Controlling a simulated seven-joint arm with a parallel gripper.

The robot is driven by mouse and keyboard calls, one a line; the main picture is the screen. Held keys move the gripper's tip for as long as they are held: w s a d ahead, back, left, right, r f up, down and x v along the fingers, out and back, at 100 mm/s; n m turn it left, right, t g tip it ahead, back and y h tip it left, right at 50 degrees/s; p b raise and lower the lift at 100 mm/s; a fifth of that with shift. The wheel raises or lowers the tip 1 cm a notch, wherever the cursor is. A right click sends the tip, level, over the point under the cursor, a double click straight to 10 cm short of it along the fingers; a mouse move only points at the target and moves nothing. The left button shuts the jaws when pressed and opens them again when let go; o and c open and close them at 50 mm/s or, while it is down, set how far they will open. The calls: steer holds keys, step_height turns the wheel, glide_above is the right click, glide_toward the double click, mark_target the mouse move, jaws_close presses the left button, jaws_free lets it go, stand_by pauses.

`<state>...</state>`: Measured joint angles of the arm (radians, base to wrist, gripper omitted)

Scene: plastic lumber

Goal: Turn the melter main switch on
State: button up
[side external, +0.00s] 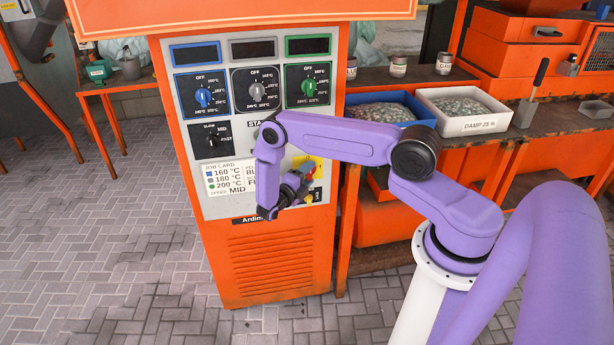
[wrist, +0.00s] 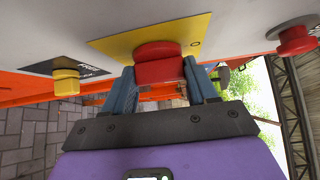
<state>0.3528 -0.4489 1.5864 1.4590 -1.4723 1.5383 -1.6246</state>
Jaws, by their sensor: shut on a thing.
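The melter main switch looks to be the red knob (wrist: 158,70) on a yellow plate (wrist: 115,42) in the wrist view. A small round mark shows on the plate, right of the knob. My gripper (wrist: 160,84) has a finger on each side of the knob's red grip and is shut on it. In the side view my gripper (side external: 302,172) is at the lower right of the orange melter cabinet's panel (side external: 212,120). The yellow plate (side external: 319,168) is partly hidden there by my wrist, and the knob's angle cannot be read.
In the wrist view a yellow knob (wrist: 66,82) on a black label is left of the switch, and a red button (wrist: 296,40) is at right. Three dials and dark displays sit higher on the panel. A bench with a blue bin (side external: 385,100) and white bin (side external: 470,122) stands right.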

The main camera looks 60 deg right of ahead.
steer(key=m+t+y, duration=0.1)
steer(key=m+y, duration=0.1)
steer(key=y, duration=0.1)
steer(key=m+t+y, duration=0.2)
steer(key=y, duration=0.1)
steer(key=r+m+t+y, duration=0.1)
steer(key=m+y, duration=0.2)
steer(key=shift+s+d+t, duration=0.3)
steer(key=shift+s, duration=0.05)
steer(key=shift+d+m+t+y, duration=0.1)
steer(key=shift+m+t+y, duration=0.75)
steer(key=shift+y, duration=0.25)
steer(key=o, duration=1.1)
steer(key=shift+c, duration=0.2)
